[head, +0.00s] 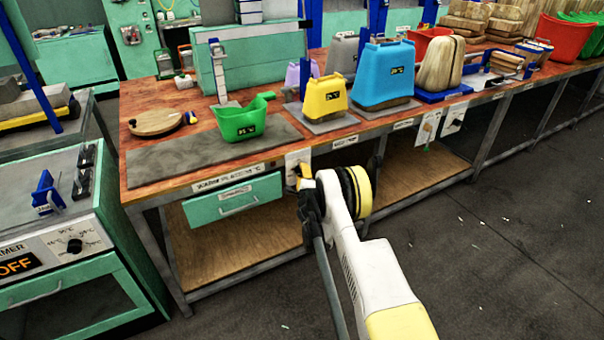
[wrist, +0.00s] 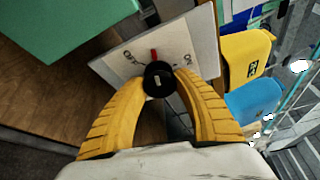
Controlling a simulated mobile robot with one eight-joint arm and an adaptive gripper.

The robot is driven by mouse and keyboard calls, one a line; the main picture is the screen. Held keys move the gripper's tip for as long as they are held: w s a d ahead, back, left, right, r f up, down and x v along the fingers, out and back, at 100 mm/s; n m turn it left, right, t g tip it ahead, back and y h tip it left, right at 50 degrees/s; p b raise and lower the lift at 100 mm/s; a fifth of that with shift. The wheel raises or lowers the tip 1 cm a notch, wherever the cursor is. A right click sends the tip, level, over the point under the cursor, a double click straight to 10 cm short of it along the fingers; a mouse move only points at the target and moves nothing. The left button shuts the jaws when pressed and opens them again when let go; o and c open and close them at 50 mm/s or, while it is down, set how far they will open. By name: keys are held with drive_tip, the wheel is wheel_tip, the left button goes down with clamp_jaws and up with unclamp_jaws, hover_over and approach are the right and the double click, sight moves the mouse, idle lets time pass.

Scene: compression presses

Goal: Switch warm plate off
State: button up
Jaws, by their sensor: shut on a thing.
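The warm plate (head: 165,160) is a flat grey slab on the wooden bench, with a lettered strip (head: 225,184) on the bench edge in front. A white switch panel (head: 294,158) hangs at the bench edge right of the green drawer. In the wrist view the panel (wrist: 205,48) carries a black round knob (wrist: 158,78), a red mark above it and small lettering on both sides. My gripper (wrist: 160,76) has its yellow fingers shut on the knob, one on each side. In the head view my gripper (head: 303,174) is at the panel, and my wrist hides the knob.
The green drawer (head: 234,199) is left of my gripper. The floor (head: 500,240) in front is clear.

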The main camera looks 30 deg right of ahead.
drive_tip(key=o, duration=1.2)
drive_tip(key=v, duration=0.7)
drive_tip(key=shift+s, duration=0.3)
